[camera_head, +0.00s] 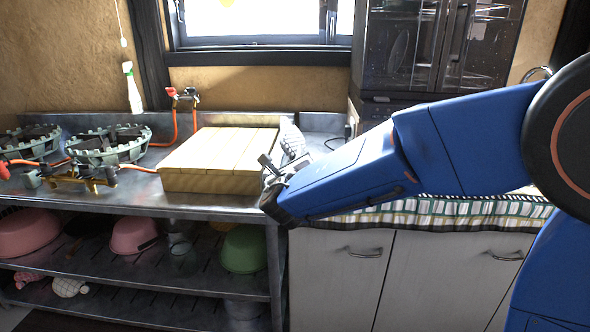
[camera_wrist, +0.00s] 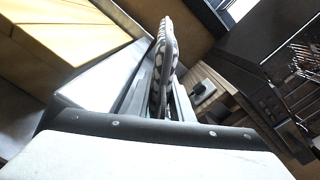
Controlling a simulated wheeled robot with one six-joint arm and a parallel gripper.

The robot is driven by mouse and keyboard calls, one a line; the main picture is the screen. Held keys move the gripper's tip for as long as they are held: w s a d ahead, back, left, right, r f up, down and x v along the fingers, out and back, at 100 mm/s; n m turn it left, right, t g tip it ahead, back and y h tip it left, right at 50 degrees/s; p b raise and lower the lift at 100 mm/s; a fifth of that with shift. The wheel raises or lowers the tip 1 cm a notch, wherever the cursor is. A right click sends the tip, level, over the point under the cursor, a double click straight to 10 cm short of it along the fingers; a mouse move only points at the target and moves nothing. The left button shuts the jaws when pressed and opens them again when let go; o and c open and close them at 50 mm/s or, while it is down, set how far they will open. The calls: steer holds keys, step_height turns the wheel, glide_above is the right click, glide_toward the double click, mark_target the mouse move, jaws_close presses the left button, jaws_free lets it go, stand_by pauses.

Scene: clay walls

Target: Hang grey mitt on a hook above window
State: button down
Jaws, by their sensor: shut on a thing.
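A grey patterned mitt (camera_head: 292,139) stands up from my gripper (camera_head: 274,165), just right of the wooden board. In the wrist view, the mitt (camera_wrist: 162,62) is seen edge-on between the fingers of my gripper (camera_wrist: 158,98), which is shut on it. My gripper is over the right end of the metal counter. The lower part of the window (camera_head: 262,22) shows at the top of the head view, behind and above the counter. The space above the window and any hooks there are out of view.
A thick wooden board (camera_head: 220,155) lies left of my gripper. Gas burners (camera_head: 110,145) with orange hoses stand farther left. A dark glass-fronted cabinet (camera_head: 435,45) rises at the back right. A green bowl (camera_head: 243,250) and pink bowls sit on the shelf below.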

steer(key=shift+f, duration=2.3)
steer(key=c, duration=1.6)
jaws_free()
steer(key=shift+o, duration=0.2)
